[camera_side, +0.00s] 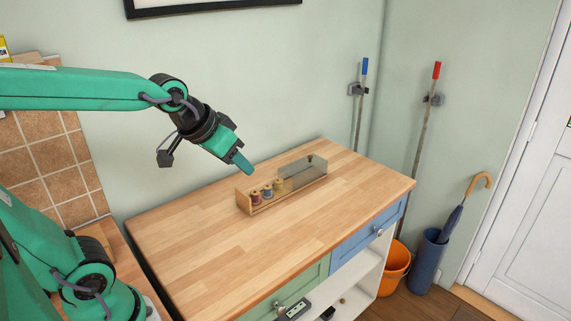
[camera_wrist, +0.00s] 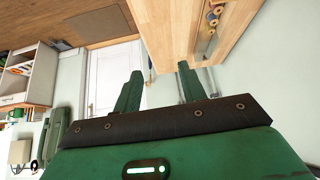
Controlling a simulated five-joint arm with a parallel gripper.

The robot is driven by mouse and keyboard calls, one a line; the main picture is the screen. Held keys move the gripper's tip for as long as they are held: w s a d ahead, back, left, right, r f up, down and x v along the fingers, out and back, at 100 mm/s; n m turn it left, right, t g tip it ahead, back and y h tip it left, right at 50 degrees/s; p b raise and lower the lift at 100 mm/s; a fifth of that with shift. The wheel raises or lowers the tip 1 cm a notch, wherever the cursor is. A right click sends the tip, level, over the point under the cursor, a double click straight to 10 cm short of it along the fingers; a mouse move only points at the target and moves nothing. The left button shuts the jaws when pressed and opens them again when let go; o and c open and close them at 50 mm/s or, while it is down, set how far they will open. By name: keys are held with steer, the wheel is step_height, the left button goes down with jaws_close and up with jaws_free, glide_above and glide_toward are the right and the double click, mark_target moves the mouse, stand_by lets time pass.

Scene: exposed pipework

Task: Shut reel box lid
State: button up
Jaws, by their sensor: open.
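The reel box (camera_side: 262,206) is a long, narrow wooden box on the wooden worktop, with several thread reels (camera_side: 267,190) showing in its near-left part. A clear greyish lid (camera_side: 303,173) covers the far-right part, so the left part is uncovered. The box also shows in the wrist view (camera_wrist: 204,42), near the top right. My gripper (camera_side: 245,168) is above the left half of the box, apart from it, pointing down and right. In the wrist view its two fingers (camera_wrist: 158,90) are spread with nothing between them.
The worktop (camera_side: 210,235) is bare around the box, with free room in front and left. The wall (camera_side: 250,80) rises close behind. An orange bucket (camera_side: 393,268) and a blue umbrella stand (camera_side: 429,260) stand on the floor at right.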

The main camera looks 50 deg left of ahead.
steer(key=w+a+f+n+t+y, duration=0.15)
steer(key=w+a, duration=0.25)
steer(key=w, duration=0.7)
steer(key=w+a+f+t, duration=0.1)
steer(key=w+a+f, duration=0.2)
steer(key=w, duration=0.7)
steer(key=w+a+f+t, duration=0.2)
steer(key=w+a+f, duration=0.3)
steer(key=w+f, duration=0.25)
steer(key=n+t+y, duration=0.1)
steer(key=t+y, duration=0.1)
glide_toward(309, 157)
steer(key=shift+w+a+f+g, duration=0.1)
steer(key=shift+w+a+g, duration=0.25)
steer(key=shift+w, duration=0.4)
steer(key=shift+w, duration=0.1)
steer(key=shift+x, duration=3.8)
steer(key=shift+w+d, duration=0.1)
steer(key=shift+c, duration=0.4)
